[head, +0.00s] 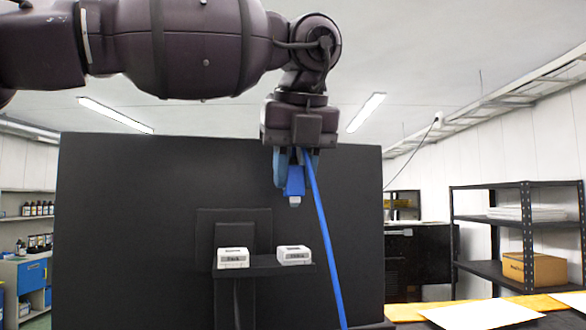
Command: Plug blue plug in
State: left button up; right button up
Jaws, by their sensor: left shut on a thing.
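My left gripper (294,160) points straight down from the arm at the top and is shut on the blue plug (294,182). The plug hangs with its light grey tip downward. A blue cable (325,240) runs from the gripper down past the right of the shelf. Below are two small white boxes with dark labels too small to read, a left one (233,252) and a right one (293,250), on a small black shelf (262,270). The plug is above the right box and apart from it. My right gripper is not in view.
A large black panel (120,220) stands behind the shelf. At right are a table with a white sheet (480,314) and a black rack (515,190) with a cardboard box (534,267). Shelves with bottles (38,209) stand at left.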

aim_at(295, 196)
pick_arm(q)
jog(key=shift+f+b, duration=0.8)
jog(key=shift+f, duration=0.5)
jog(key=shift+f+b, duration=0.85)
jog(key=shift+f, duration=0.3)
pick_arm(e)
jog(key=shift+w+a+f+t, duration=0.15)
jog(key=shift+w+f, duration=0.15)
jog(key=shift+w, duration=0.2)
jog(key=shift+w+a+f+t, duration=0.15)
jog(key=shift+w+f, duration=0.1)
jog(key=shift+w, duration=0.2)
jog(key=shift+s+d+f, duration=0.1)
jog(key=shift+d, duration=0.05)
pick_arm(q)
jog(key=shift+f, duration=0.1)
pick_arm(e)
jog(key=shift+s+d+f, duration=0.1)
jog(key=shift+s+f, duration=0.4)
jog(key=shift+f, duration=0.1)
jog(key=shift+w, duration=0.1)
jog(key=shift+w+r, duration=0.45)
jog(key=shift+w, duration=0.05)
